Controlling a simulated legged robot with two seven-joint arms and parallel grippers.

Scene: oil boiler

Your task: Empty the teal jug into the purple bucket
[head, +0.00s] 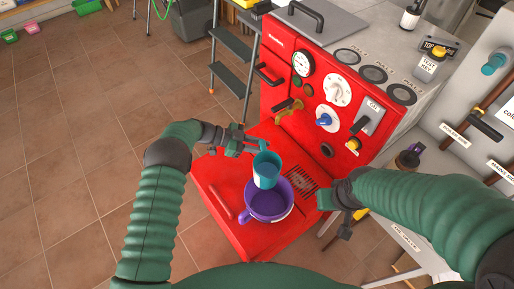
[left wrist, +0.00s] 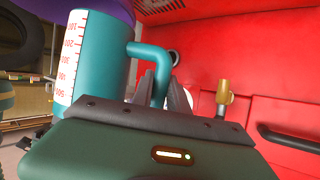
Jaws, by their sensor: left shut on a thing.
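The teal jug (head: 267,172) is held above the far side of the purple bucket (head: 268,207) in the head view. Its mouth faces up, so it looks about upright. My left gripper (head: 252,147) is shut on the jug's handle. In the left wrist view the jug (left wrist: 92,60) shows a white scale with red marks, and its handle (left wrist: 150,55) runs down between the fingers. The purple bucket (left wrist: 110,8) lies along the top edge there. The bucket stands on a red surface. My right gripper (head: 340,208) is right of the bucket; its jaws are unclear.
The red boiler (head: 283,85) with gauge, dials and knobs rises behind the jug. A brass valve (head: 289,108) sticks out from it. A slotted grate (head: 300,182) lies right of the jug. The red ledge (head: 222,185) is open left of the bucket.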

